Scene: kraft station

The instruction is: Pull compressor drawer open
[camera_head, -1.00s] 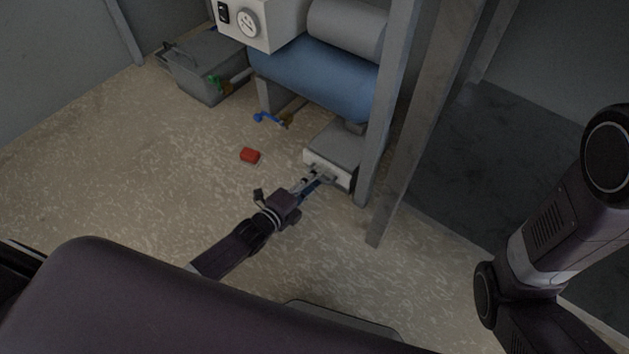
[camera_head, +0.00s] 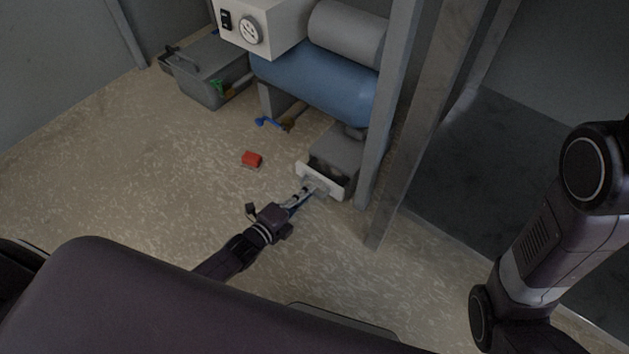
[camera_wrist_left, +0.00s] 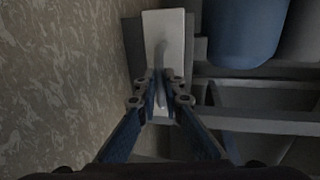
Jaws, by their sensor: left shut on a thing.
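The compressor drawer (camera_head: 325,182) has a white front and sits low under the blue compressor tank (camera_head: 318,80). It is partly open, with a dark gap showing behind its front in the head view. My left gripper (camera_head: 310,188) is shut on the drawer handle. In the left wrist view the drawer front (camera_wrist_left: 165,32) stands ahead, and my left gripper's fingers (camera_wrist_left: 160,92) close around the grey handle (camera_wrist_left: 161,62). My right gripper is out of view; only part of my right arm shows at the right.
A grey toolbox (camera_head: 205,72) stands at the back left. A red block (camera_head: 252,159) and a blue-ended tool (camera_head: 270,123) lie on the floor left of the drawer. Grey posts (camera_head: 425,130) stand close on the right. The floor before the drawer is clear.

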